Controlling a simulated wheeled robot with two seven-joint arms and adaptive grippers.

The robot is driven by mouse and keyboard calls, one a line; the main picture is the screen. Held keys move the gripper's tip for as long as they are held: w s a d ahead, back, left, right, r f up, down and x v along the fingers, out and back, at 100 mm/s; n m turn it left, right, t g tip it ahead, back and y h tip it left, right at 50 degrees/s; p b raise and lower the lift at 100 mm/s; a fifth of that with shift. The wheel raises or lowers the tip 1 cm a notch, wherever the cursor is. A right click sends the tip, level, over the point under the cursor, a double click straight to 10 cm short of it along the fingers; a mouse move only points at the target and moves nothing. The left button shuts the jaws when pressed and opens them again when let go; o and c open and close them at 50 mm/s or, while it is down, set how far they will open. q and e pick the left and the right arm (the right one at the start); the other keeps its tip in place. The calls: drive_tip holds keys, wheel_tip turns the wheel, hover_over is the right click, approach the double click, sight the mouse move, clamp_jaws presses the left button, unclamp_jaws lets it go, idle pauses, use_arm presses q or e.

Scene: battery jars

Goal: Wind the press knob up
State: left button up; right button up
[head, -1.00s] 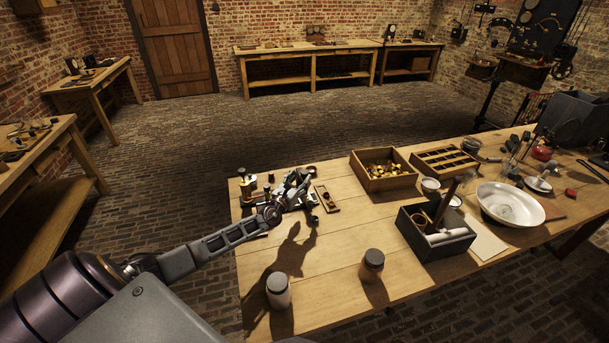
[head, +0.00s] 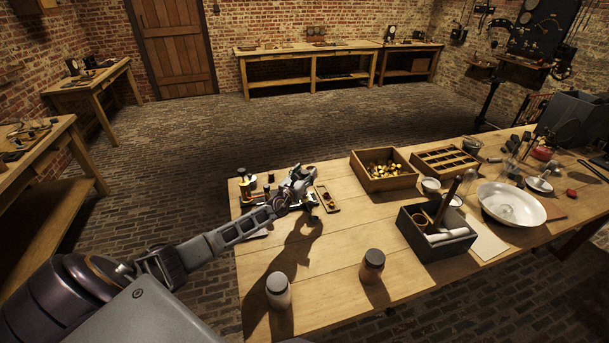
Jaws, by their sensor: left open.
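My left gripper (head: 302,182) is open over the far left part of the wooden workbench (head: 330,270). It sits over a cluster of small dark and brass parts, which it and its arm partly cover. I cannot make out the press knob in this cluster. A small wooden tray (head: 326,199) with small pieces in it lies just right of the gripper. Whether the fingers touch anything is too small to tell. My right gripper is not in view.
A box of brass pieces (head: 383,187), a slotted box (head: 472,152), a dark box (head: 460,247) and a white bowl (head: 512,213) fill the right. The middle is clear.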

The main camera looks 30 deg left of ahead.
use_arm(q)
drive_tip(key=shift+c, duration=1.1)
drive_tip(key=c, duration=0.8)
